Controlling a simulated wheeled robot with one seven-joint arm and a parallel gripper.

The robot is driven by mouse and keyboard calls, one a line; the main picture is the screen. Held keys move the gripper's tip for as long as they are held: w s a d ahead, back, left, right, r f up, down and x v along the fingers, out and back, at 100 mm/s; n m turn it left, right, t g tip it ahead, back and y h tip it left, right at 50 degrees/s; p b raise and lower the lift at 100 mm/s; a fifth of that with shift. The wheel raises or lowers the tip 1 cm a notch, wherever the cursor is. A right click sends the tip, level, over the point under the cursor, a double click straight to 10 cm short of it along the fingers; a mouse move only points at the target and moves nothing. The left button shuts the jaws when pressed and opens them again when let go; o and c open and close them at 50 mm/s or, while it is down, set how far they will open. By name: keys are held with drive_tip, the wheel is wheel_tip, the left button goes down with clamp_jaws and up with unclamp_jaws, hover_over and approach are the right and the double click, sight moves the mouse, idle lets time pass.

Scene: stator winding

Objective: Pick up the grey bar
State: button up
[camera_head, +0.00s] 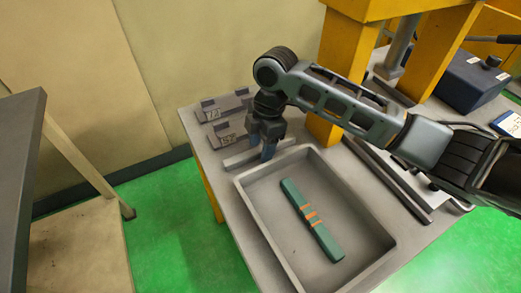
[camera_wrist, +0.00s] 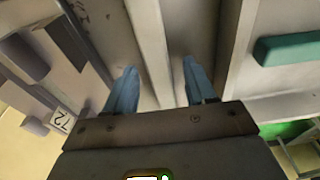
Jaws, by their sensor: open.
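The grey bar (camera_head: 238,160) lies on the grey table beside the tray's far-left rim, partly hidden behind my fingers in the head view. In the wrist view a pale length of it (camera_wrist: 149,40) runs between the lines of my two fingers. My gripper (camera_head: 262,154) points down over the bar, its blue fingers apart on either side of it. The open fingers also show in the wrist view (camera_wrist: 159,70). I cannot tell how far the fingertips reach down beside the bar.
A grey tray (camera_head: 262,240) holds a green bar (camera_head: 312,222) with orange bands. Two numbered grey holders (camera_head: 226,134) stand behind the bar. A yellow post (camera_head: 323,132) and a dark blue box (camera_head: 470,82) are to the right. The tray wall is close to my gripper.

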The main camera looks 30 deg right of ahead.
clamp_jaws()
idle(0.4)
drive_tip(key=shift+r, duration=0.1)
